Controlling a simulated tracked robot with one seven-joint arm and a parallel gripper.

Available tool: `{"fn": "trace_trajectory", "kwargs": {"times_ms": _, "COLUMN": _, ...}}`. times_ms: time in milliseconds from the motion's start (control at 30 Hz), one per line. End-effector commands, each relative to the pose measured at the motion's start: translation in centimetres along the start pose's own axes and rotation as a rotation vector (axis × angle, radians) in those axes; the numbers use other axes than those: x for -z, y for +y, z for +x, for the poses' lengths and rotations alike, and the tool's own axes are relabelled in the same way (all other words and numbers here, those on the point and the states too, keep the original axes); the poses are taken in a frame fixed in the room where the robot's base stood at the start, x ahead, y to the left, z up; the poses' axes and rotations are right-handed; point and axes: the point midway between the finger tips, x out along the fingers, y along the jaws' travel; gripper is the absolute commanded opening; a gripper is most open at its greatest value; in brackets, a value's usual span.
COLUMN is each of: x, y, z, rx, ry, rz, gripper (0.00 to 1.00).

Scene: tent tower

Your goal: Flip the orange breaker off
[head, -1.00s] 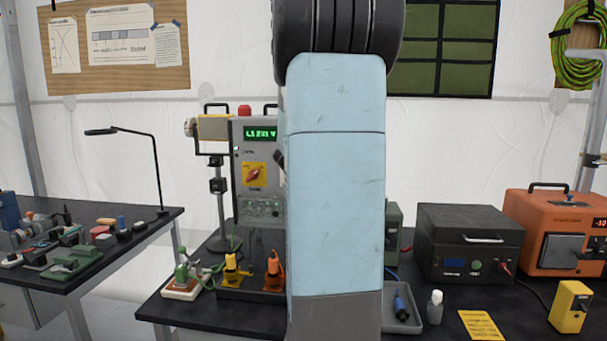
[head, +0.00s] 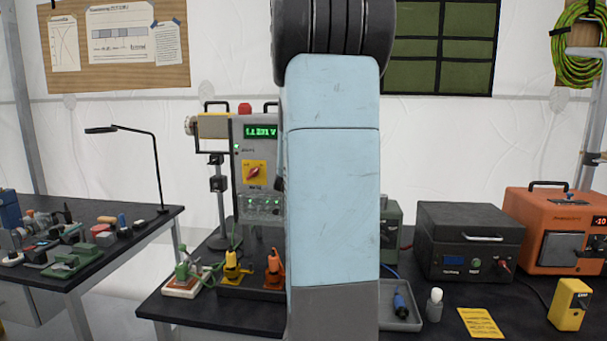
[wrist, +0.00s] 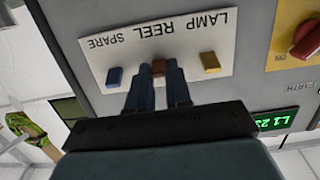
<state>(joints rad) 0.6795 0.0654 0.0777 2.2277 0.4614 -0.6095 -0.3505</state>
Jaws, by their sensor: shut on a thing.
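The orange breaker (wrist: 159,68) is the middle of three small levers on a white label plate (wrist: 112,55), which appears upside down in the wrist view. My gripper (wrist: 160,80) has its two dark blue fingers closed around it, hiding part of it. I cannot tell which way the lever is set. A blue breaker (wrist: 114,78) sits to its left and a yellow breaker (wrist: 210,63) to its right, both apart from the fingers. In the head view my arm hides the gripper and the breakers.
The grey cabinet (head: 245,185) carries a red rotary knob on a yellow plate (head: 254,173) and a green display (head: 261,131). Yellow (head: 234,268) and orange (head: 273,268) clamps stand on the bench below. A black case (head: 470,245) stands to the right.

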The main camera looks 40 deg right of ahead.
Motion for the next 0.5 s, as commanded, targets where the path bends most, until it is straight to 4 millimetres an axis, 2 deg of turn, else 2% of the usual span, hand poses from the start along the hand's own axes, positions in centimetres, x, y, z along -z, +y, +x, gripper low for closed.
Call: {"fn": "trace_trajectory", "kwargs": {"times_ms": 500, "x": -1.5, "y": -0.1, "z": 0.2, "rx": 0.002, "ry": 0.367, "rz": -0.001, "gripper": 0.0}}
